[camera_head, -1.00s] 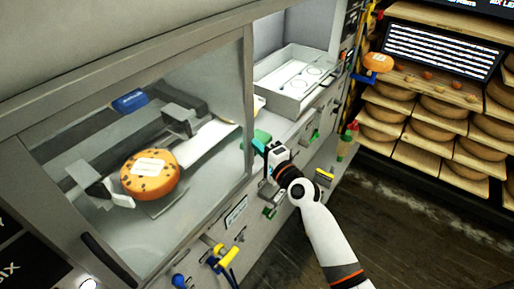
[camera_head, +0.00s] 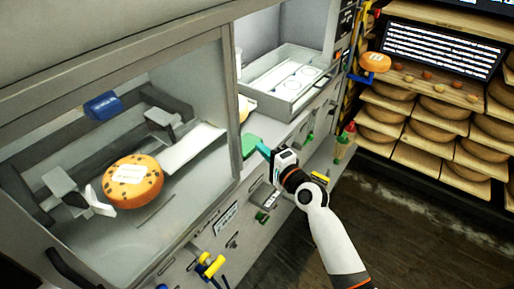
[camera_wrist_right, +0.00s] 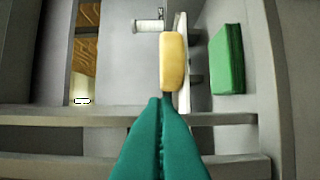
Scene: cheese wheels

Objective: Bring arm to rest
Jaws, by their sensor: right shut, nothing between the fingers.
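My right gripper (camera_head: 264,150) has teal fingers and hangs near the front ledge of the grey machine (camera_head: 215,190). In the right wrist view the fingers (camera_wrist_right: 156,101) are pressed together with nothing between them. A pale yellow piece (camera_wrist_right: 174,62) lies just past the fingertips in that view; I cannot tell whether they touch it. A green block (camera_wrist_right: 227,60) lies to its right; what looks like the same block (camera_head: 250,145) shows beside the fingers in the head view. My left gripper is not in view.
An orange cheese wheel (camera_head: 132,182) with a white label sits inside the machine behind a clear panel. A metal tray (camera_head: 262,98) stands behind my right gripper. Coloured handles (camera_head: 210,264) line the front. Shelves of cheese (camera_head: 440,108) stand at right, beyond open floor (camera_head: 400,235).

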